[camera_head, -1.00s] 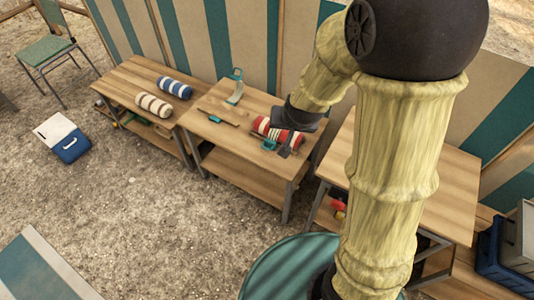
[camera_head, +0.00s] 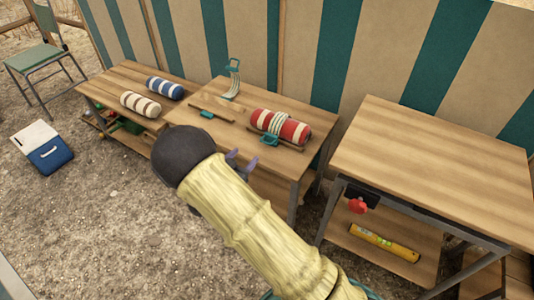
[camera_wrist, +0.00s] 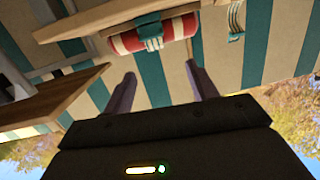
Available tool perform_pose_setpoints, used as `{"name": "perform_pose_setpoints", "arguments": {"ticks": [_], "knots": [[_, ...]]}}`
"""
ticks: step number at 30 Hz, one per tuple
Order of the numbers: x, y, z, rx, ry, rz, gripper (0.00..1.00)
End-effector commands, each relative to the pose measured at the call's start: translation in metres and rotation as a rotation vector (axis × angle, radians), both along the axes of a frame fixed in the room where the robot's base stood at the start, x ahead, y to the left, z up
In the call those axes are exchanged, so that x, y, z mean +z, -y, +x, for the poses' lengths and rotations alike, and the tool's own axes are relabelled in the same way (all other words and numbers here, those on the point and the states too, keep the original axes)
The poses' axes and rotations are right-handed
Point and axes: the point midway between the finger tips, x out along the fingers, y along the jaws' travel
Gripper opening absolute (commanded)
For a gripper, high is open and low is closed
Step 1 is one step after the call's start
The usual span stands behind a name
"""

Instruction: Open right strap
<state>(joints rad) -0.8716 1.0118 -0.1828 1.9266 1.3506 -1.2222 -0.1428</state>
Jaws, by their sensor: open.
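A red and cream striped roll (camera_head: 294,130) lies on the middle table, with the cream right strap (camera_head: 278,122) passing over it. The strap's teal buckle (camera_head: 269,139) sits at the roll's front side. The roll (camera_wrist: 180,29) and the teal buckle (camera_wrist: 151,43) also show at the top of the wrist view. The left strap (camera_head: 232,82) stands loose with its teal end raised, and a teal buckle piece (camera_head: 207,115) lies in front of it. My gripper (camera_head: 243,158) is open and empty, apart from the roll, in front of the table's edge; its fingers (camera_wrist: 162,82) are spread in the wrist view.
A blue striped roll (camera_head: 164,87) and a brown striped roll (camera_head: 140,104) lie on the left table. A bare table (camera_head: 440,160) stands at right, with a red knob (camera_head: 357,205) and a yellow level (camera_head: 384,242) below its top. A striped wall stands behind.

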Motion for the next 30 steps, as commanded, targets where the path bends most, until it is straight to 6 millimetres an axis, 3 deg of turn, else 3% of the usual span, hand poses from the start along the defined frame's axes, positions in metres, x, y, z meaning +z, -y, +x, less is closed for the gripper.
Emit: {"name": "perform_pose_setpoints", "arguments": {"ticks": [1,3,17,23,30], "knots": [[-0.026,-0.007,-0.007,-0.014,0.032,-0.032,0.58],[-0.036,-0.011,-0.015,-0.038,0.071,-0.065,0.58],[-0.038,-0.013,-0.023,-0.066,0.111,-0.102,0.58],[-0.039,-0.006,-0.013,-0.068,0.113,-0.101,0.58],[-0.040,0.015,0.018,-0.068,0.112,-0.101,0.58]]}}
